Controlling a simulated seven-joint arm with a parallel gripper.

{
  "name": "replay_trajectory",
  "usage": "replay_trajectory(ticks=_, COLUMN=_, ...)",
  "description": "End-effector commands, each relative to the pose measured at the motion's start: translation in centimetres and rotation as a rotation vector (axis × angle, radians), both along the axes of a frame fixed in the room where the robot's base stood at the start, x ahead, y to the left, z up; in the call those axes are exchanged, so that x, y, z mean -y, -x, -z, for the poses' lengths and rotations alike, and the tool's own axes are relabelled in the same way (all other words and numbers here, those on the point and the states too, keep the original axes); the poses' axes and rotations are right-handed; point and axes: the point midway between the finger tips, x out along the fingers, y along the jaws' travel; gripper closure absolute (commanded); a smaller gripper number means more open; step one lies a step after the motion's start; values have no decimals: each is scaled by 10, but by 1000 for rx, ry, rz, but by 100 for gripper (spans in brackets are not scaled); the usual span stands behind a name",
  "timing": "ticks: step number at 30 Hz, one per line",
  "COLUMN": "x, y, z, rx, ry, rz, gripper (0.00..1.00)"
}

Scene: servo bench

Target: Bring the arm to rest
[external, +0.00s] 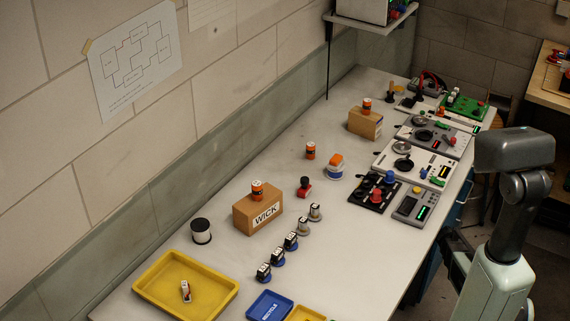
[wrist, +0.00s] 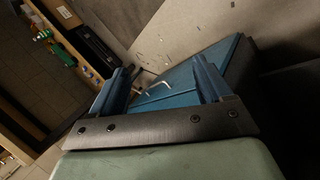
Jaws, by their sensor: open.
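My arm (external: 508,225) stands at the right of the external view, beside the bench. My gripper (wrist: 163,68) shows in the wrist view with its two fingers wide apart and nothing between them. Beyond the fingers are blue drawer fronts with a pale handle and a stretch of floor. The gripper is clear of the things on the bench top. In the external view I cannot make out its fingers.
The white bench (external: 345,270) carries a yellow tray (external: 150,298), a blue tray (external: 262,314), a WICK box (external: 245,222), a spool (external: 201,237), several small labelled parts and servo panels (external: 415,168). A wooden table (external: 545,85) stands at far right.

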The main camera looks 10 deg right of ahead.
Motion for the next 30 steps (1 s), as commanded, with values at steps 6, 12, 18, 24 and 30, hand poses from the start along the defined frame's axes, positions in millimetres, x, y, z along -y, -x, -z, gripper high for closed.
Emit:
replay_trajectory(ticks=6, x=-92, y=89, z=59, rx=-154, ry=-174, rz=75, gripper=22)
replay_trajectory(ticks=12, x=-166, y=178, z=92, rx=-315, ry=-316, rz=153, gripper=22)
replay_trajectory(ticks=18, x=-229, y=270, z=106, rx=-488, ry=-433, rz=232, gripper=22)
replay_trajectory(ticks=24, x=-268, y=335, z=104, rx=-619, ry=-507, rz=296, gripper=22)
replay_trajectory(ticks=30, x=-278, y=353, z=103, rx=-658, ry=-526, rz=315, gripper=22)
